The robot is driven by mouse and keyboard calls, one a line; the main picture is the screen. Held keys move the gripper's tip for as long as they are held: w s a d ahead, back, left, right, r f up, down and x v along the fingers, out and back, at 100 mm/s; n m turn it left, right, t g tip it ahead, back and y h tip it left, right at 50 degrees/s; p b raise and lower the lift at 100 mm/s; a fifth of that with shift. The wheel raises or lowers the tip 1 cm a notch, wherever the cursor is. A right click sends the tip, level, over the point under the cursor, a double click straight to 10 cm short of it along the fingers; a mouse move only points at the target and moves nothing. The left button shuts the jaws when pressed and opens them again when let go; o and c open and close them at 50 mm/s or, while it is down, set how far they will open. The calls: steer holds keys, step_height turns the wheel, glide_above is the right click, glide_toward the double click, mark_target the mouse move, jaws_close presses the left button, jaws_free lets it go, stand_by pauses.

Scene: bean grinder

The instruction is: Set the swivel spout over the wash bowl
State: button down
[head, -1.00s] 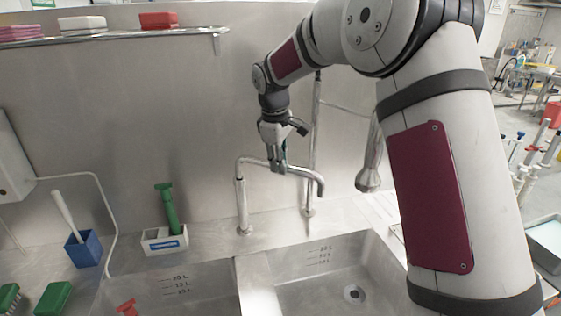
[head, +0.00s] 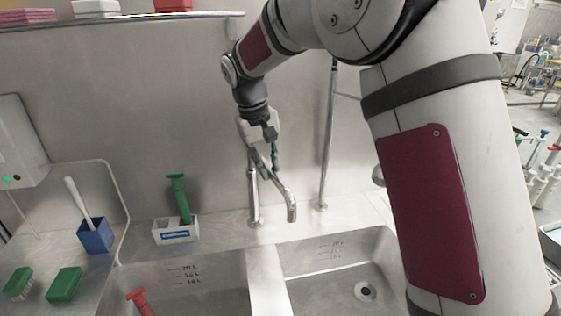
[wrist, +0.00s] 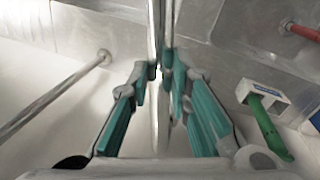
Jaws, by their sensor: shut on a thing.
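The swivel spout (head: 274,181) is a chrome tube on an upright post (head: 254,195) behind the sinks. Its down-turned outlet (head: 292,212) points toward the camera and slightly right, appearing near the divider's back end. My gripper (head: 270,150) is shut on the spout tube; in the wrist view its teal-padded fingers (wrist: 165,85) close around the tube (wrist: 153,30). Two steel bowls lie below, a left bowl (head: 190,290) and a right bowl (head: 340,265) with a drain. Which one is the wash bowl I cannot tell.
A red-handled tool (head: 139,301) is in the left bowl. A green-handled brush (head: 179,198) stands in a white holder (head: 175,233) on the back ledge. A blue cup (head: 95,236) and green brushes (head: 64,284) are at left. A tall pipe (head: 327,140) rises right of the spout.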

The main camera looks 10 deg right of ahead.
steer(key=w+a+m+g+b, duration=0.1)
steer(key=w+a+m+b, duration=0.1)
steer(key=a+m, duration=0.4)
steer(key=w+a+m+g+b, duration=0.1)
steer(key=w+a+m+b, duration=0.2)
steer(key=a+m, duration=0.3)
steer(key=shift+a+m+y+b, duration=0.35)
steer(key=shift+a+b, duration=0.3)
steer(key=shift+a, duration=0.4)
steer(key=shift+w, duration=0.1)
steer(key=c, duration=1.5)
jaws_free()
steer(key=shift+o, duration=0.2)
